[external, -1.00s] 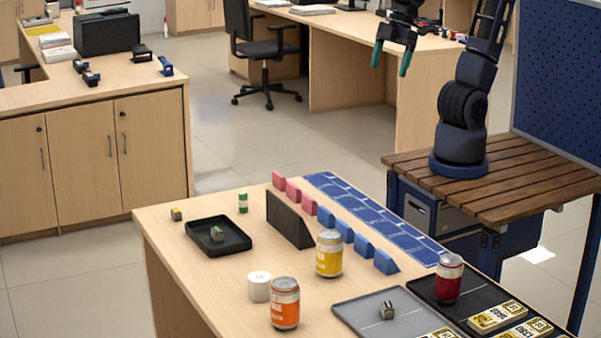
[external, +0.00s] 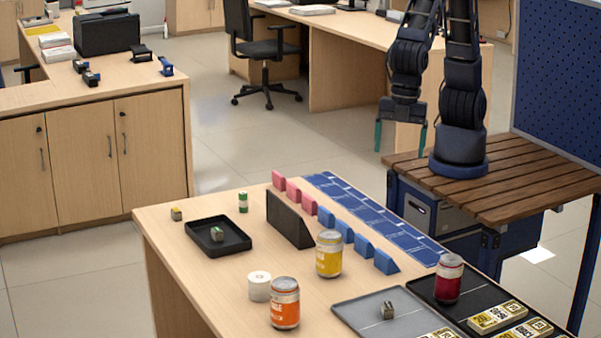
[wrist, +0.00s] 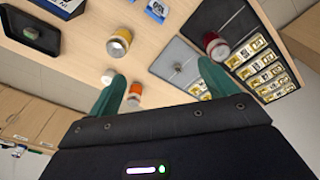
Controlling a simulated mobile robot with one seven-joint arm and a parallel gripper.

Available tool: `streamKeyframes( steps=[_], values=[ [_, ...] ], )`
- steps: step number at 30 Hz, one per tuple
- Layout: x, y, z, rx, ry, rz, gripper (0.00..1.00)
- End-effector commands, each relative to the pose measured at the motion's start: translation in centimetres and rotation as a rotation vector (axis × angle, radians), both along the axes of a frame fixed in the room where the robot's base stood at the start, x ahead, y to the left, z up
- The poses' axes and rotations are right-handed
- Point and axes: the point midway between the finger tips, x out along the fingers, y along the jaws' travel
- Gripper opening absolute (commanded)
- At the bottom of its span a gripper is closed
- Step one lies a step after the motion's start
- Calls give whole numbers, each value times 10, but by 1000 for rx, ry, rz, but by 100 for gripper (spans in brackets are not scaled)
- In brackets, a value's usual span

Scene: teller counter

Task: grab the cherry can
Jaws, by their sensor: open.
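The dark red can (external: 449,278), which fits the cherry can, stands upright on the black tray (external: 424,285) at the right of the counter. It also shows in the wrist view (wrist: 216,46), near the tip of the right finger but well below it. My gripper (external: 401,148) is open and empty, with its green fingers pointing down. It is in the air behind the counter, beside my wooden-topped base, apart from the can. In the wrist view my gripper (wrist: 168,85) shows its two fingers spread wide.
A yellow can (external: 329,254) and an orange can (external: 285,303) stand on the counter, with a white roll (external: 260,286) nearby. Blue wedges (external: 364,248) and a dark upright divider (external: 288,219) stand mid-counter. A grey tray (external: 352,313) holds a small metallic block. Banded note bundles (external: 497,317) lie by the can.

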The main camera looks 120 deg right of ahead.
Motion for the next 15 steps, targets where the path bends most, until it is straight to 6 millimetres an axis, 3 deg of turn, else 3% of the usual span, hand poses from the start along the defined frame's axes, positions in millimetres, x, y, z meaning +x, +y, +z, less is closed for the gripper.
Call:
streamKeyframes(
  steps=[3, 15],
  values=[
    [2, 40, -31, -16, 24, 76, 85],
    [-16, 157, -135, -61, 85, 311, 85]
  ],
)
